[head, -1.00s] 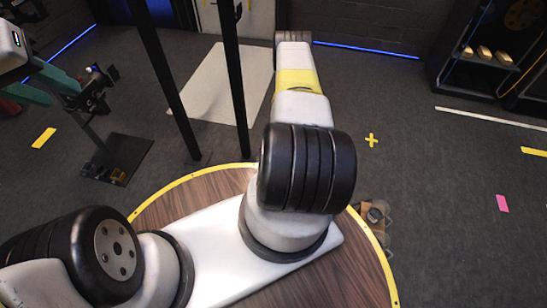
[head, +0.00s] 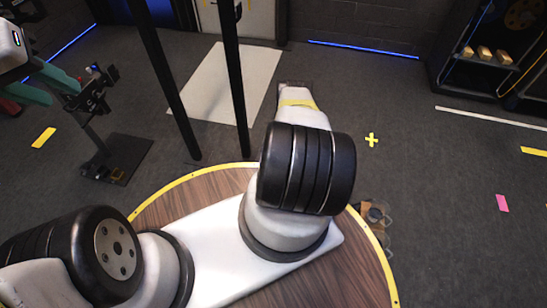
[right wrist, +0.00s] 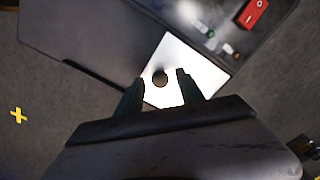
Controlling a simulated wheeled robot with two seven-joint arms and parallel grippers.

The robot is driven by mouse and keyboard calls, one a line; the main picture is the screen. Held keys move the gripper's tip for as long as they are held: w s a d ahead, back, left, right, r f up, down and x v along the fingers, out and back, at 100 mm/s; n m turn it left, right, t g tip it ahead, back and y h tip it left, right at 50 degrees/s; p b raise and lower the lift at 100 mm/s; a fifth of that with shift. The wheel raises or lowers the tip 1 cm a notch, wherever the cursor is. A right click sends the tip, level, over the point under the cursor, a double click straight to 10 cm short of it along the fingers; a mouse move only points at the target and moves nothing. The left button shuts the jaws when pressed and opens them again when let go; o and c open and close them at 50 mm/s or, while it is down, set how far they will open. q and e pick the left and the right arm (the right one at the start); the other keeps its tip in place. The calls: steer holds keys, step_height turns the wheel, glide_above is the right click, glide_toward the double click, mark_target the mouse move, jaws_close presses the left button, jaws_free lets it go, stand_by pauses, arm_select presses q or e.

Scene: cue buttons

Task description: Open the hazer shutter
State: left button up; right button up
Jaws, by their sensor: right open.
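In the right wrist view, a dark box (right wrist: 105,30) carries a bright white panel (right wrist: 190,70) with a small round brownish knob (right wrist: 160,77) on it. I cannot tell which part is the hazer shutter. My right gripper (right wrist: 157,88) is open, its two teal fingers apart with the knob between them in the picture; whether they touch it is not clear. My right arm hides this gripper in the head view. My left gripper (head: 65,94) is open at the far left of the head view, its teal fingers apart, beside a black stand.
A red rocker switch (right wrist: 254,12) and small coloured lamps sit on the dark box. The black stand (head: 118,160) is at left. Two dark poles (head: 236,90) rise near a pale floor mat (head: 215,85).

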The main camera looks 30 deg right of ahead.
jaws_close()
stand_by(1.4)
